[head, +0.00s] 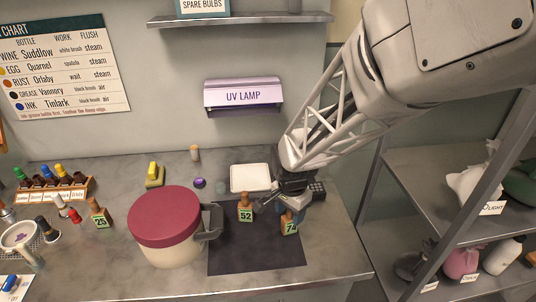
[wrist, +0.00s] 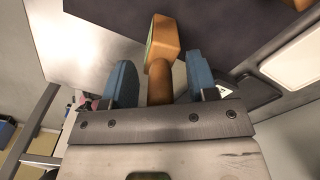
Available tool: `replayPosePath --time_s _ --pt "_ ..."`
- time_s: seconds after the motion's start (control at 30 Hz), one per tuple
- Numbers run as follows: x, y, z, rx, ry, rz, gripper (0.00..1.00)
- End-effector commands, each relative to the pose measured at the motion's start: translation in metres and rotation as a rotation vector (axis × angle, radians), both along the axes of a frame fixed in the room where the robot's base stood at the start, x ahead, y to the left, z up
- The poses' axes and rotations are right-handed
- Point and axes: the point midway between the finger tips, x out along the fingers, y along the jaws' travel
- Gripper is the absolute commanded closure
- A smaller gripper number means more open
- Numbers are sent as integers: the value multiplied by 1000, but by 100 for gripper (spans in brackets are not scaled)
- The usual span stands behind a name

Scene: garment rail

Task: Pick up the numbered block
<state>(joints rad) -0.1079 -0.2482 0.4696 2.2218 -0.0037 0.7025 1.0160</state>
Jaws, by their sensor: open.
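Three wooden numbered blocks with green labels and dark handles stand on the counter: block 74 (head: 290,229) and block 52 (head: 245,214) on the dark mat (head: 255,262), and block 25 (head: 101,218) at the left. My gripper (head: 287,203) is low over the mat, by block 74 and right of block 52. In the wrist view my gripper (wrist: 160,78) is open, with a block's handle (wrist: 159,86) between its blue fingers. That looks like block 74; its number is not readable there. A bit of another wooden block (wrist: 302,3) shows at the top edge.
A red-lidded pot (head: 166,218) stands left of the mat, its handle reaching toward it. A white tray (head: 250,178) lies behind the mat. A bottle rack (head: 52,188) is at the left; shelving (head: 448,178) is at the right. A purple UV lamp (head: 243,95) is on the wall.

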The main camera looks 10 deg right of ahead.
Motion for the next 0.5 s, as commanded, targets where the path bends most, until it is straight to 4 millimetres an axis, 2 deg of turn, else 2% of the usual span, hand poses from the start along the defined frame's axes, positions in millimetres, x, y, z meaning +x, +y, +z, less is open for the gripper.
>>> replayPosePath --time_s 0.2,0.27,0.5 --pt "0 0 0 0 0 0 47" --pt "0 0 0 0 0 0 55" --pt "0 0 0 0 0 0 92"
